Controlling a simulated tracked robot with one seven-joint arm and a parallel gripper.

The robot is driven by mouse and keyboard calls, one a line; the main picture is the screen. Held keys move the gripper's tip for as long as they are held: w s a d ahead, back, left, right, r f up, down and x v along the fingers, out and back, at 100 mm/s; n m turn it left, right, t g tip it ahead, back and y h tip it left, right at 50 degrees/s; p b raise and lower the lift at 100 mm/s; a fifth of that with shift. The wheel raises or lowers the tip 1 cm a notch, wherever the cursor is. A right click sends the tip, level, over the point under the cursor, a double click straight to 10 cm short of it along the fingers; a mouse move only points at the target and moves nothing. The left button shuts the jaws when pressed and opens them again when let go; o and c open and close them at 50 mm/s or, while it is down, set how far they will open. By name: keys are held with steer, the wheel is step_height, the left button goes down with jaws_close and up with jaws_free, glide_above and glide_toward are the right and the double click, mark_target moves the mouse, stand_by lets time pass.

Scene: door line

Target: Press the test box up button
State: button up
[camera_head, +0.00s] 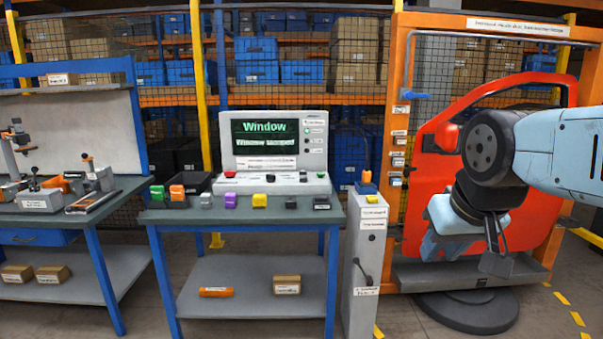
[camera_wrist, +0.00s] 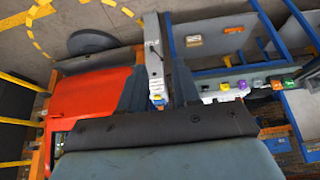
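The test box (camera_head: 272,150) is a pale console with a dark screen reading "Window" in green, standing at the back of the middle bench. The labels are too small to read, so I cannot tell which is the up button. My gripper (camera_head: 496,232) hangs in front of the red door, far right of the test box and touching nothing visible. In the wrist view two dark fingers (camera_wrist: 158,88) stand apart with nothing held between them.
A red car door (camera_head: 540,215) hangs in an orange frame (camera_head: 397,150) at right. A grey pedestal (camera_head: 363,265) with a yellow-topped part stands between door and bench (camera_head: 160,216). Small coloured blocks (camera_head: 260,200) line the bench front. A second bench (camera_head: 120,190) is at left.

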jaws_close()
stand_by(1.4)
